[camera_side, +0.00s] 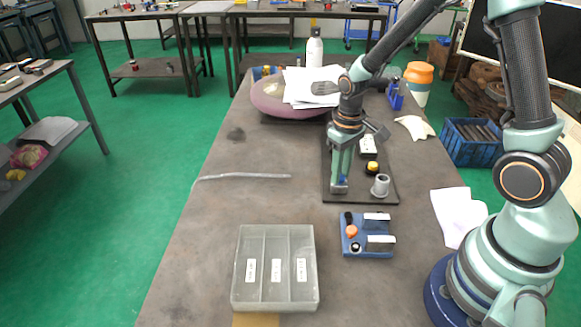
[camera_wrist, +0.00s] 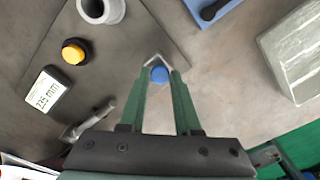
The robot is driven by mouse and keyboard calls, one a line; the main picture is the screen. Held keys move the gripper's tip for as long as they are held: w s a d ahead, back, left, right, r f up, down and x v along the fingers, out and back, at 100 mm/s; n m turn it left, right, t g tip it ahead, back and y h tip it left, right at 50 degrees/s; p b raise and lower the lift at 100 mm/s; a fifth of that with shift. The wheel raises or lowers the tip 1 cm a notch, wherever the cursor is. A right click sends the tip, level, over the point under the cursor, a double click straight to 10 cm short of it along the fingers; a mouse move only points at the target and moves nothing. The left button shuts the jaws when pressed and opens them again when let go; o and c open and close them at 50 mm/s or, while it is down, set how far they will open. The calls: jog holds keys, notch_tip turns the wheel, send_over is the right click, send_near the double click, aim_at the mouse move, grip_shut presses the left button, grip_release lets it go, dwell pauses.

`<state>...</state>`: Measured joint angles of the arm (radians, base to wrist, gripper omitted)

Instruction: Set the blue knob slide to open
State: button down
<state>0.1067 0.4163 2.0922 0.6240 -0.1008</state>
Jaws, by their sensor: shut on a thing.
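The blue knob (camera_wrist: 159,75) shows between my fingertips in the wrist view. My gripper (camera_wrist: 158,66) is shut on it, pointing down. In the side view my gripper (camera_side: 339,189) is at the near left part of the dark base plate (camera_side: 360,196); a little blue of the knob (camera_side: 342,178) shows between the fingers. The slide's track and any open or closed marks are hidden or too small to read. The plate also carries a grey hollow cylinder (camera_side: 380,185), a yellow button (camera_side: 372,167) and a white display (camera_wrist: 48,90) with a millimetre reading.
A blue tray (camera_side: 366,251) with small parts stands in front of the plate. A clear compartment box (camera_side: 275,268) is at the near left. A grey rod (camera_side: 243,177) lies to the left. A pink round object (camera_side: 285,98) with papers is behind. The table left of the plate is mostly clear.

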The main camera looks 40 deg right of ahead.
jog(key=c, duration=0.6)
grip_release()
jog(key=shift+s+a, duration=0.15)
jog(key=shift+c, duration=0.2)
jog(key=shift+r, duration=0.1)
notch_tip(320, 180, up, 12)
jog(key=s+a+r+t, duration=0.3)
jog(key=s+r+t, duration=0.2)
jog(key=s+r, duration=0.2)
jog(key=shift+s+a+r+t, duration=0.3)
jog(key=shift+r, duration=0.3)
